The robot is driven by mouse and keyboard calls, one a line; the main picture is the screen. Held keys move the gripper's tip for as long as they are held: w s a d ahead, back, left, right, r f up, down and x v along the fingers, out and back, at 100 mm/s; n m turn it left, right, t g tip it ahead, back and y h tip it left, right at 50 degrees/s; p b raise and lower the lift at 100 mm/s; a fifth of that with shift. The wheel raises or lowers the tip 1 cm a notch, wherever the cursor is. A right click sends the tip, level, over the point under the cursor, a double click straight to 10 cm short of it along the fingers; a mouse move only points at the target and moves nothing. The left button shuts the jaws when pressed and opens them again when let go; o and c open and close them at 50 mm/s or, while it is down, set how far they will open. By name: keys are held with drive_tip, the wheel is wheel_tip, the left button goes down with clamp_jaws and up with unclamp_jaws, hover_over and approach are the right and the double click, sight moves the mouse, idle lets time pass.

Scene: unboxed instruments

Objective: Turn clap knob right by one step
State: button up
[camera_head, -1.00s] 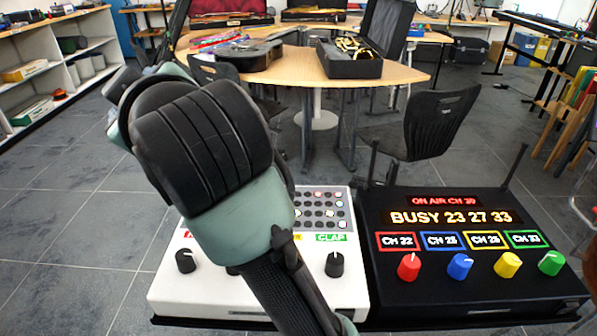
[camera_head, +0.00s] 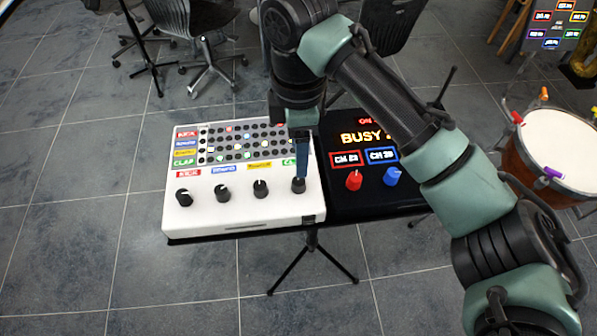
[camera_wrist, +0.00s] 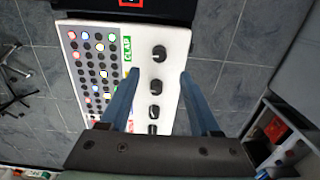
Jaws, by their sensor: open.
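The clap knob (camera_head: 298,185) is the rightmost black knob on the white drum machine (camera_head: 240,218), under the green CLAP label, which my gripper partly covers. My gripper (camera_head: 301,174) points down at this knob; its blue fingers overlap the knob's top edge in the head view. In the wrist view, the clap knob (camera_wrist: 159,54) shows just beyond the fingertips and in line with the gap between them. My gripper (camera_wrist: 160,73) is open, with one finger on each side of the knob row. I cannot tell whether a finger touches the knob.
Several other black knobs, such as the kick knob (camera_head: 184,197), stand in a row to the left. A black channel box (camera_head: 345,205) with red and blue knobs adjoins on the right. A drum (camera_head: 565,150) stands at the far right.

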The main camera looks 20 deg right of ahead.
sight(299, 181)
wheel_tip(299, 181, down, 9)
drive_tip(key=shift+f, duration=0.1)
idle(0.3)
clamp_jaws()
